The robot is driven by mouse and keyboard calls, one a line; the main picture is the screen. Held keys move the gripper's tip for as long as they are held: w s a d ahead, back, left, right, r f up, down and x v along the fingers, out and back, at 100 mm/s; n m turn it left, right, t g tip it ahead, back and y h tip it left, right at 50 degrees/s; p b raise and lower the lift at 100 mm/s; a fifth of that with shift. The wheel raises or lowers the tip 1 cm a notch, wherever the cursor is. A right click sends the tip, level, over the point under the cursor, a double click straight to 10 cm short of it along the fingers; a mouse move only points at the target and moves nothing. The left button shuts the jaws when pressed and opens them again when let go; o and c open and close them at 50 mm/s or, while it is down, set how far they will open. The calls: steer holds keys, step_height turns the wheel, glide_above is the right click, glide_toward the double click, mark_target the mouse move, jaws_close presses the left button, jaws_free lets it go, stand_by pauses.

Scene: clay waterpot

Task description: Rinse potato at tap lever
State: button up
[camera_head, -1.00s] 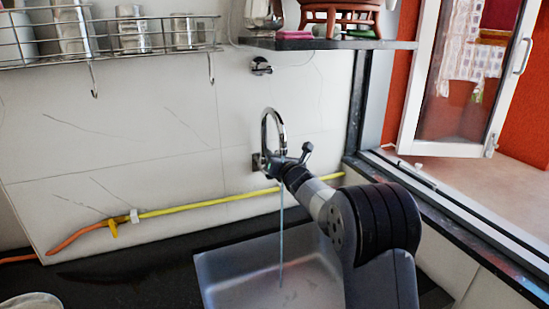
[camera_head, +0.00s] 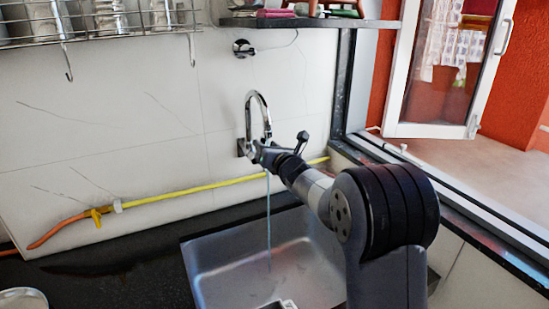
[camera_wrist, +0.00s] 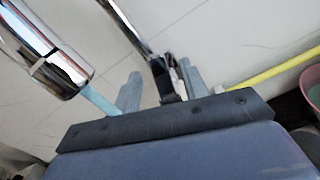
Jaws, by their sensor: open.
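The chrome tap (camera_head: 257,112) stands out from the tiled wall, and a thin blue water stream (camera_head: 268,225) falls from it into the sink. My gripper (camera_head: 268,154) is at the tap's lower part. In the wrist view my gripper (camera_wrist: 162,88) is open, with its two grey fingers apart. A dark, chrome-topped lever-like part (camera_wrist: 168,82) shows between them; whether they touch it I cannot tell. The tap spout (camera_wrist: 62,72) and the stream's start (camera_wrist: 99,102) are to the left. I see no potato in any view.
The grey sink (camera_head: 210,270) lies below the tap, with a small pale object (camera_head: 284,304) at its near edge. A yellow pipe (camera_head: 190,196) runs along the wall. A shelf (camera_head: 310,22) is above, a window frame (camera_head: 345,90) at right. The dark counter (camera_head: 120,275) is mostly clear.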

mark_target(263, 142)
steer(key=b+v, duration=0.1)
steer(key=v, duration=0.4)
steer(key=shift+s+d, duration=0.15)
steer(key=shift+s, duration=0.15)
steer(key=shift+w, duration=0.15)
steer(key=p+x, duration=0.3)
steer(key=x, duration=0.7)
steer(key=shift+w+a, duration=0.25)
steer(key=shift+a, duration=0.05)
steer(key=shift+s, duration=0.1)
